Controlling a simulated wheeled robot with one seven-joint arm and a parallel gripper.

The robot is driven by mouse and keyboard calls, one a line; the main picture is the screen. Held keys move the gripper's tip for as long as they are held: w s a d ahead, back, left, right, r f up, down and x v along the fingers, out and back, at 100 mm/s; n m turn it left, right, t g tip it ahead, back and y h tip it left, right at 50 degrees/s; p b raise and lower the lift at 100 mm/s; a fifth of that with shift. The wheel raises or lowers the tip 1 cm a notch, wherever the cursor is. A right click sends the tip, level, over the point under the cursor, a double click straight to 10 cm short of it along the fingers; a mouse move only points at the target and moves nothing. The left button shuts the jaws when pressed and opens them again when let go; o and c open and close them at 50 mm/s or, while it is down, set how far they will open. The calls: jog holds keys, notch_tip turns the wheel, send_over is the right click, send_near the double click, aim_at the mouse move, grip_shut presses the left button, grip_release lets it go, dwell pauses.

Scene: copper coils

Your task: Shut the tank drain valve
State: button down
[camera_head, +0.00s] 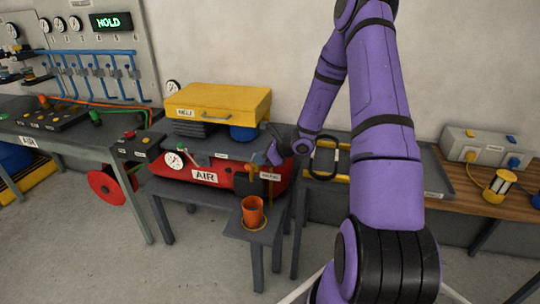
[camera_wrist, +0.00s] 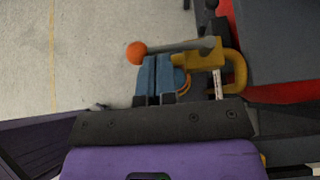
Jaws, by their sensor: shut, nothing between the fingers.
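The red air tank (camera_head: 205,175), marked AIR, lies on a dark bench. The brass drain valve (camera_wrist: 210,52) shows in the wrist view at the tank's side, with a curved brass pipe and a small white tag. A thin grey lever runs left from it to an orange ball knob (camera_wrist: 136,52). My gripper (camera_wrist: 163,62) has its blue-grey fingers together and empty, their tips at the lever between knob and valve body. I cannot tell whether they touch it. In the head view my gripper (camera_head: 272,156) is at the tank's right end, and the valve is small and partly hidden.
An orange cup (camera_head: 252,211) stands on a small stool below the valve. A yellow case (camera_head: 217,102) sits above the tank. A workbench with a gauge panel is at left. A wooden bench with a lantern (camera_head: 497,187) is at right.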

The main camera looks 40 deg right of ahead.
jog(key=shift+w+a+f, duration=0.4)
jog(key=shift+w, duration=0.05)
